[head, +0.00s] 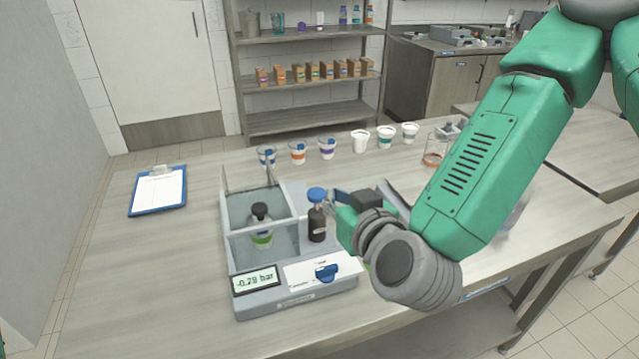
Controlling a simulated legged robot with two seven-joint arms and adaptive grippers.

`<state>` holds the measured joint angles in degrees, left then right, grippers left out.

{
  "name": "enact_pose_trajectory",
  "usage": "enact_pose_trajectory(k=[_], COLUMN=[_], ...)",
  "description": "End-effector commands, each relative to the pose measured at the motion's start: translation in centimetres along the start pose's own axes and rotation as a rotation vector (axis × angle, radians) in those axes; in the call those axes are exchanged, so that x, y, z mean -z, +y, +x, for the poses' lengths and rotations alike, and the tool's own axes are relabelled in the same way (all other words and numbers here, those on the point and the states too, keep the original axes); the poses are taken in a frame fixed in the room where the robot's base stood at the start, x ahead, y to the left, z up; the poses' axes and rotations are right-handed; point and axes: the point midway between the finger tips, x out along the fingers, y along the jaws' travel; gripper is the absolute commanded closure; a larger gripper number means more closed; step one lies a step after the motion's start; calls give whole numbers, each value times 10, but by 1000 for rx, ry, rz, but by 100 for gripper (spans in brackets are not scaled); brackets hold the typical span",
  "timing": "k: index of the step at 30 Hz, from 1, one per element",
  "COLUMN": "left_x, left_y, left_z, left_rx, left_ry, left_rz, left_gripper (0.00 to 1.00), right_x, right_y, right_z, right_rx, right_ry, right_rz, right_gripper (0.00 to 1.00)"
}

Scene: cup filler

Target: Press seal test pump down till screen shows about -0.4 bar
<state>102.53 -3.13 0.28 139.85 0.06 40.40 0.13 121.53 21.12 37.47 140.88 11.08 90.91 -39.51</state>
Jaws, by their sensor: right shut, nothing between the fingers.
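The seal test machine (300,297) stands on the table with a clear-walled chamber (235,240) on its left. A bottle with a black top and green band (261,228) stands inside the chamber. The screen (255,280) reads about -0.29 bar, in small digits. The pump (317,222) is a dark cylinder with a blue cap, right of the chamber. My right gripper (335,203) is shut and empty, close beside the pump's right side near its cap; I cannot tell whether they touch. A blue knob (326,271) sits on the front panel. My left gripper is not in view.
A row of cups (327,148) stands along the back of the table. A clipboard (158,191) lies at the left. A clear container with an orange-brown base (432,159) stands at the back right, behind my arm. The table's left front is clear.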

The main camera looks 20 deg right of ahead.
Motion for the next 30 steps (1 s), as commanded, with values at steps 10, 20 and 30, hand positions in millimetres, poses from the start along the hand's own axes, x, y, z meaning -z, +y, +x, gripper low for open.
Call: enact_pose_trajectory(k=[10, 20, 30], left_x=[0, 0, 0], left_y=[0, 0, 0], left_z=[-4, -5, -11], left_rx=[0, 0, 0], left_ry=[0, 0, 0], left_rz=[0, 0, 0], left_gripper=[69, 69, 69], right_x=[7, 7, 8], right_y=[8, 9, 11], right_z=[1, 10, 77], right_rx=[-21, -22, -24], right_ry=[9, 8, 8], right_rz=[-6, -2, -1], right_gripper=[100, 100, 100])
